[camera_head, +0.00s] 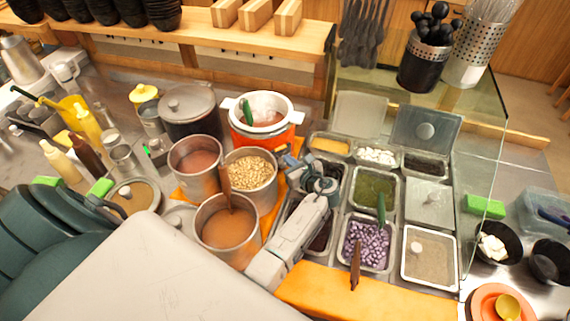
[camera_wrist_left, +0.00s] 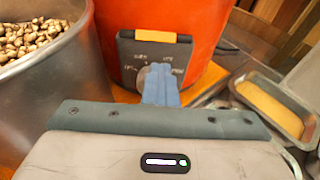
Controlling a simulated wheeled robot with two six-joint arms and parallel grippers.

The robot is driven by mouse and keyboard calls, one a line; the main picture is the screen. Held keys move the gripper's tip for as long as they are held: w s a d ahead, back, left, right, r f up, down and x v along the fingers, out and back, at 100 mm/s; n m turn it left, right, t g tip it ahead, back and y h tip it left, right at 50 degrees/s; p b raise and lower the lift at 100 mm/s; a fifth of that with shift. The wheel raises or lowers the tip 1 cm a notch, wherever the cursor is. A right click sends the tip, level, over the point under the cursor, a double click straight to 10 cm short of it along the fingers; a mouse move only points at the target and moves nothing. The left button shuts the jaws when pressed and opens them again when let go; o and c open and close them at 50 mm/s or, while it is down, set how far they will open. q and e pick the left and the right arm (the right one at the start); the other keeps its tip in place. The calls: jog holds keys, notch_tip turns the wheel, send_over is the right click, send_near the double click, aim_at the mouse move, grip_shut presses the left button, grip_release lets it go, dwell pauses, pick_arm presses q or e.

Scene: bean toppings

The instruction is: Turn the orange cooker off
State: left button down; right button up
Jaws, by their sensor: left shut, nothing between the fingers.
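The orange cooker (camera_head: 243,136) stands at the back middle of the counter, with a white rim and a green-handled utensil in it. In the left wrist view its orange body (camera_wrist_left: 220,20) fills the top, with a dark control panel (camera_wrist_left: 126,50) and small white markings around the dial. The dial's grey knob (camera_wrist_left: 141,77) is partly hidden by the fingers, so its setting is unclear. My left gripper (camera_wrist_left: 158,70) is shut and empty, its blue fingertips in front of the knob; I cannot tell whether they touch it. My right gripper is not in view.
A metal pot of beans (camera_head: 251,168) stands left of the gripper, with a pot of brown soup (camera_head: 226,228) nearer. Topping trays, including purple cubes (camera_head: 366,245), lie to the right. A glass screen (camera_head: 486,170) stands beyond them. Space around the arm is tight.

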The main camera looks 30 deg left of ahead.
pick_arm(q)
jog(key=shift+s+a+f, duration=0.15)
jog(key=shift+s+a, duration=0.15)
jog(key=shift+s, duration=0.5)
jog(key=shift+s+a, duration=0.1)
jog(key=shift+s, duration=0.15)
jog(key=shift+a+r, duration=0.1)
jog(key=shift+r, duration=0.15)
jog(key=v, duration=0.3)
jog(key=f+v, duration=0.1)
jog(key=v, duration=0.2)
jog(key=shift+f, duration=0.15)
dwell(0.6)
